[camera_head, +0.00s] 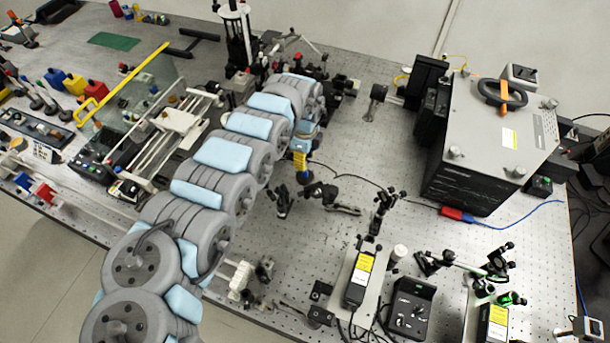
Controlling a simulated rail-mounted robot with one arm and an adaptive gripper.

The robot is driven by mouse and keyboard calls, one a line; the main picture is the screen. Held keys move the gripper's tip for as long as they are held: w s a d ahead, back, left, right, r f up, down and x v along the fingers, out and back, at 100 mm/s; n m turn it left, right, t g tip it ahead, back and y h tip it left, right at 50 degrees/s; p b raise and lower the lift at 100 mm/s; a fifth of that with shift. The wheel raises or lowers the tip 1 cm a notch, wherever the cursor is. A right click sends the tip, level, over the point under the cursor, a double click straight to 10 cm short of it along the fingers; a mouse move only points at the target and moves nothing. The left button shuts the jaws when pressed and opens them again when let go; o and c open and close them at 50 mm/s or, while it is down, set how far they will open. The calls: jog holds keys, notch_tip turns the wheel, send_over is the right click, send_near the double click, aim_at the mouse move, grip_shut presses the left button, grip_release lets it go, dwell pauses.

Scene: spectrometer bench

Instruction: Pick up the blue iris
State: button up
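I cannot make out the blue iris with certainty. A small blue part (23,181) stands beside a red part (46,194) at the far left front edge of the bench, too small to identify. My gripper (319,208) hangs below the end of my grey arm, over the middle of the bench. Its dark fingers look spread apart, with nothing visible between them. It is far to the right of the small blue part. My arm hides part of the bench's middle left.
Blue, yellow and red containers (74,84) stand at the left by a clear panel with a yellow edge (125,83). A large grey instrument box (495,140) stands at the right. Optical mounts and black boxes (411,308) fill the front right. The perforated bench (340,160) is partly clear around my gripper.

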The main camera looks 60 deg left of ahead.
grip_shut()
